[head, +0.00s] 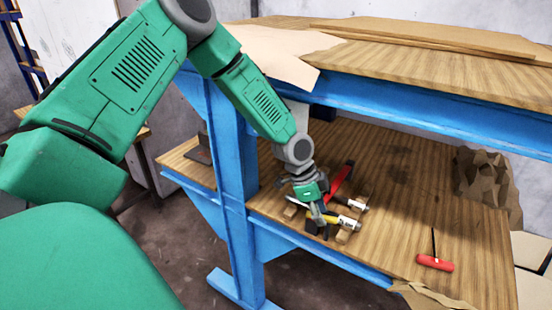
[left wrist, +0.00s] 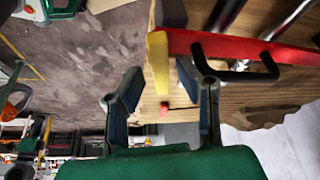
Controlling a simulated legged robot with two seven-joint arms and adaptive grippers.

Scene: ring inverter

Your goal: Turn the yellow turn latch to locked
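The yellow turn latch (head: 327,218) sits on the low wooden shelf in the head view, beside a red bar (head: 340,180) and partly hidden by my gripper. In the left wrist view, the yellow piece (left wrist: 158,62) stands upright at the left end of the red bar (left wrist: 240,47). My left gripper (head: 320,217) is down at the latch. In the left wrist view, its two dark fingers (left wrist: 160,75) are apart, one on each side of the yellow piece, and I see small gaps. Whether the latch is locked I cannot tell. My right gripper is out of view.
Silver cylinders (head: 354,204) on wooden blocks lie close to the latch. A black handle (left wrist: 235,74) is fixed to the red bar. A red-handled tool (head: 435,263) lies at the right of the shelf. The blue bench frame (head: 232,150) and upper top (head: 440,65) surround the arm.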

